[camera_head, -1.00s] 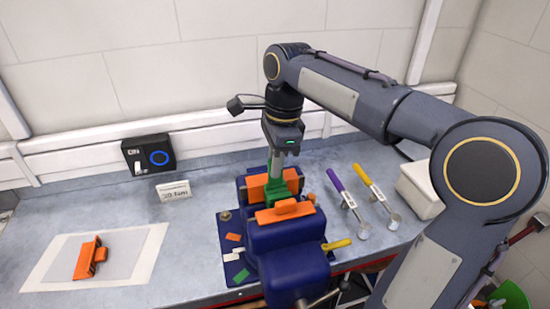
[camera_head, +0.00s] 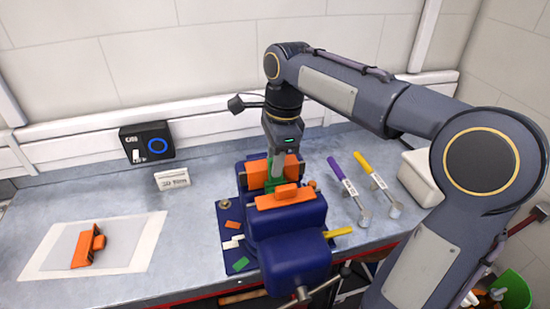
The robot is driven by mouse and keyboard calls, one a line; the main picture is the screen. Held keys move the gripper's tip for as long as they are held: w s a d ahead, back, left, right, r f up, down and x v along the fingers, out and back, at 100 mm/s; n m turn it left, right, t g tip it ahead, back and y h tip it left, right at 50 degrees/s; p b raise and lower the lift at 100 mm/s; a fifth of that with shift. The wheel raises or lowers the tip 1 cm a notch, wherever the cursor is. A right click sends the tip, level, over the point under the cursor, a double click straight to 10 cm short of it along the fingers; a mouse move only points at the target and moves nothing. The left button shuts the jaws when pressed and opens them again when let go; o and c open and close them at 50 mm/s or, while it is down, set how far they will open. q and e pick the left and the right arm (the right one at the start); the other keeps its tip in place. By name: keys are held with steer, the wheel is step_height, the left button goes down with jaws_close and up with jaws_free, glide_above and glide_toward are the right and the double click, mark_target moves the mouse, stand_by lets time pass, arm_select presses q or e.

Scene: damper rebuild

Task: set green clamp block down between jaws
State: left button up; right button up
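The blue vise (camera_head: 287,222) stands at the middle of the bench. It has an orange back jaw pad (camera_head: 257,173) and an orange front jaw pad (camera_head: 285,198). The green clamp block (camera_head: 271,184) is low in the gap between the two pads, mostly hidden by the front pad and my fingers. My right gripper (camera_head: 279,176) points down into the gap from above, its fingers close together at the block and appearing shut on it. The fingertips are partly hidden, and I cannot tell whether the block rests on the vise. My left gripper is not in view.
An orange part (camera_head: 88,250) lies on a pale sheet (camera_head: 139,245) at left. A black box with a blue ring (camera_head: 147,146) and a small sign (camera_head: 172,179) stand behind. Purple (camera_head: 335,168) and yellow (camera_head: 362,161) handled tools and a white box (camera_head: 420,176) are at right.

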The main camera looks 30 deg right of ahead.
steer(key=shift+o, duration=1.1)
steer(key=r, duration=0.5)
steer(key=d+r, duration=0.1)
steer(key=r, duration=0.1)
steer(key=shift+s+r, duration=0.1)
steer(key=shift+r, duration=0.25)
